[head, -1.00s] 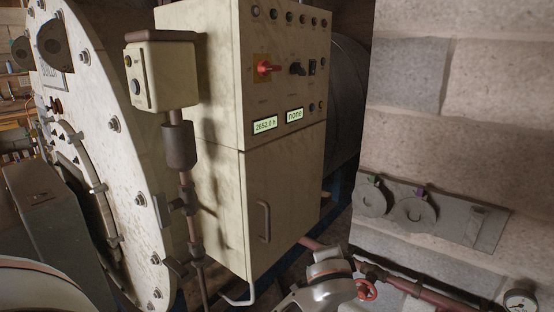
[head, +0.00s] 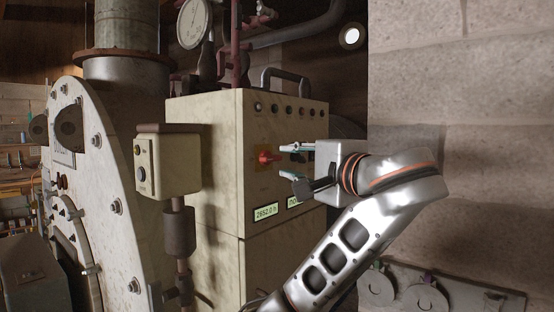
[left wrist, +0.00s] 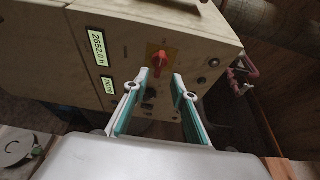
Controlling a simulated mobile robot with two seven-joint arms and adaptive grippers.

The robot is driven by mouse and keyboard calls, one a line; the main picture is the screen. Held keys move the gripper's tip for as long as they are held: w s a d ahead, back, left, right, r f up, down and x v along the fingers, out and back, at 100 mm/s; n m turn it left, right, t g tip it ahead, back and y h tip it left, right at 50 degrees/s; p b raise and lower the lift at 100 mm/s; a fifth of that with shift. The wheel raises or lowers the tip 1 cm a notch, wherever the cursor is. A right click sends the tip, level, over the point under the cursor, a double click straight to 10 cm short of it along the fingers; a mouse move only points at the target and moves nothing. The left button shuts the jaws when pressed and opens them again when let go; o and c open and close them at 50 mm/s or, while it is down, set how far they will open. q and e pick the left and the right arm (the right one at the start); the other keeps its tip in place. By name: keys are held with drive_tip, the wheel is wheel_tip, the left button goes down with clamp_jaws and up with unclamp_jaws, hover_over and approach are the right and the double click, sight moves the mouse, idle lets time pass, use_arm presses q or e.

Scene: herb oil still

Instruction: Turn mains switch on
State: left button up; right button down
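The mains switch, a red rotary handle (head: 266,158) on a yellow plate, sits on the upper front of the cream control cabinet (head: 203,150). It also shows in the left wrist view (left wrist: 161,58). In the head view its handle lies roughly sideways. My left gripper (head: 284,162) is in front of the panel, just right of the switch, with its fingers apart and nothing between them. In the left wrist view the switch appears just beyond the left gripper's fingertips (left wrist: 160,78), roughly between them. I see no contact. My right gripper is not in view.
A display (head: 266,212) reading 2652.0 h and a second one sit below the switch. A row of lamps is above. A small cream box (head: 168,163) on a pipe stands left of the cabinet. A block wall (head: 460,90) is at the right.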

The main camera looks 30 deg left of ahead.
sight(274, 158)
use_arm(q)
drive_tip(key=shift+p+x, duration=0.7)
drive_tip(key=shift+x, duration=2.45)
clamp_jaws()
